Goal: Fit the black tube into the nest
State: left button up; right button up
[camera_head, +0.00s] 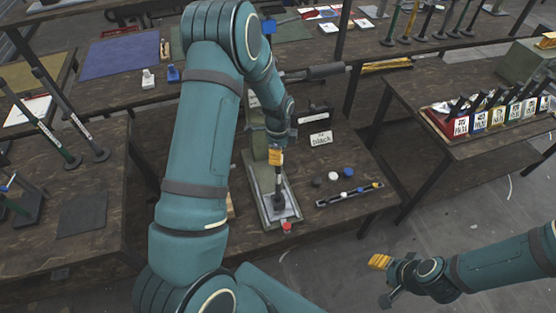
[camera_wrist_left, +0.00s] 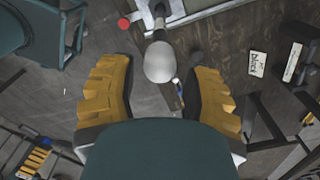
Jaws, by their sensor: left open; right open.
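A press (camera_head: 260,205) with a pale base plate stands on the middle table, and a dark upright part (camera_head: 279,196) stands over its plate. My left gripper (camera_head: 276,156) is above the press, pointing down. In the left wrist view its yellow fingers are spread, and a pale rounded knob on a dark shaft (camera_wrist_left: 158,64) shows between them; I cannot tell whether they touch it. I cannot single out the black tube for certain; a narrow parts rack (camera_head: 350,194) lies right of the press. The nest is not clear. My right gripper (camera_head: 381,275) is open and empty, low at the right.
Black, white and blue round pieces (camera_head: 333,177) lie near the rack. A red button (camera_head: 287,227) is at the press front. Labelled bins (camera_head: 480,122) stand on the right table. The floor by my right gripper is clear.

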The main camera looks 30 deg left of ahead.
pick_arm(q)
notch_tip(320, 180, up, 6)
jog(key=s+d+f+n+h, duration=0.1)
jog(key=s+d+f+n, duration=0.2)
jog(key=s+d+n, duration=0.2)
jog(key=s+d+f+n+t+h, duration=0.1)
jog(key=s+d+f+n, duration=0.3)
jog(key=d, duration=0.5)
jog(key=s+d+f+n+t+h, duration=0.1)
jog(key=s+d+f+n, duration=0.2)
jog(key=s+d+n, duration=0.3)
jog(key=shift+s+d+f+n+h, duration=0.15)
jog(key=shift+s+d+n+h, duration=0.3)
jog(key=shift+d, duration=0.4)
